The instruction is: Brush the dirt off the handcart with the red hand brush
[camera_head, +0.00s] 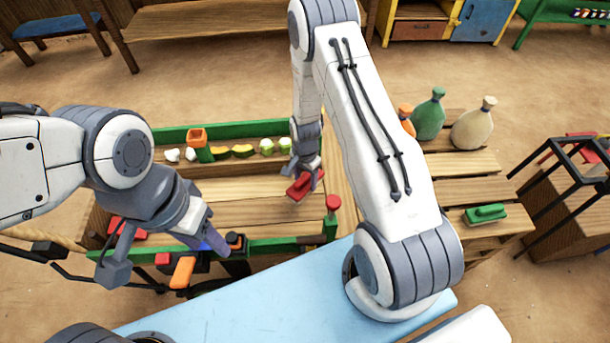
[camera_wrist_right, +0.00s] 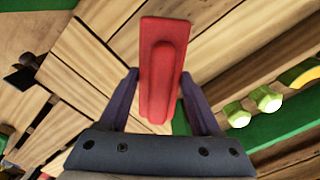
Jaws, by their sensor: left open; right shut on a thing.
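The red hand brush (camera_head: 301,186) is in my right gripper (camera_head: 305,172), over the right part of a wooden bed with green side boards, which looks like the handcart (camera_head: 245,212). In the right wrist view the brush (camera_wrist_right: 162,60) lies between the two fingers of the gripper (camera_wrist_right: 159,78), with bare planks behind it. I cannot tell whether the brush touches the planks. No dirt can be made out on the visible planks. My left gripper (camera_head: 168,256) is open and empty at the bed's front left, near its front green board.
Small white, yellow and green pieces and an orange-topped green block (camera_head: 198,145) line the bed's back board. An orange-handled item (camera_head: 182,272) is by the front board. A slatted table at right holds a green brush-shaped item (camera_head: 485,213) and bottle-shaped pins (camera_head: 473,124).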

